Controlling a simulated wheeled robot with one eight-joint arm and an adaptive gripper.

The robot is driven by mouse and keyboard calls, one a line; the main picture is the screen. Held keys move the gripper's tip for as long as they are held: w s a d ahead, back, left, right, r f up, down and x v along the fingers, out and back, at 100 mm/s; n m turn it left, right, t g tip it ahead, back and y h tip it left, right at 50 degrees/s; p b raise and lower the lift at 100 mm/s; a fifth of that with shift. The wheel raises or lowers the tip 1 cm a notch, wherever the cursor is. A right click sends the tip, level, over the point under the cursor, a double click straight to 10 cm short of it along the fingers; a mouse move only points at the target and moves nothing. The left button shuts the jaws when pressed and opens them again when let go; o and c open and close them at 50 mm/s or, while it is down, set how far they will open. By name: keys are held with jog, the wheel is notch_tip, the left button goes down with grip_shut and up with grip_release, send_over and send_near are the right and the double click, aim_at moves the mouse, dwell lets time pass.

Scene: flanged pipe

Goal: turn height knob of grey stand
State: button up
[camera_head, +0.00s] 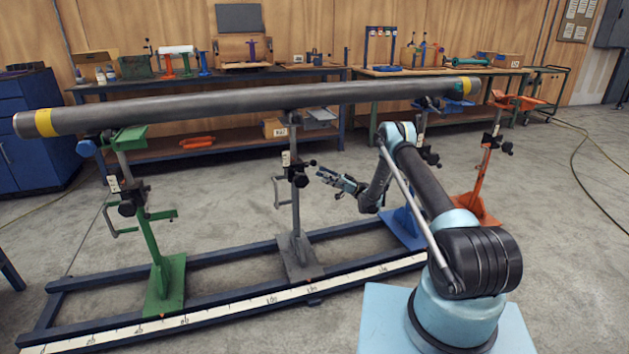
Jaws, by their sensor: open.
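The grey stand (297,215) stands upright on the rail frame, under the middle of the long pipe (255,104). Its black height knob (301,180) sits on the post at mid height, with a clamp block and small handle beside it. A crank handle hangs on the left of the post. My gripper (322,174) is open and empty, just right of the grey stand's knob, fingers pointing left toward it. Whether the fingertips touch the knob or are in front of it cannot be told at this size.
A green stand (161,265) at left, a blue stand (405,225) behind my arm and an orange stand (478,200) at right stand nearby. The blue rail frame (215,309) with a white scale lies on the floor. Workbenches line the back wall.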

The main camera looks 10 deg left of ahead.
jog(key=shift+w+d, duration=0.35)
jog(key=shift+d, duration=0.25)
jog(key=shift+w+d, duration=0.35)
jog(key=shift+d, duration=0.25)
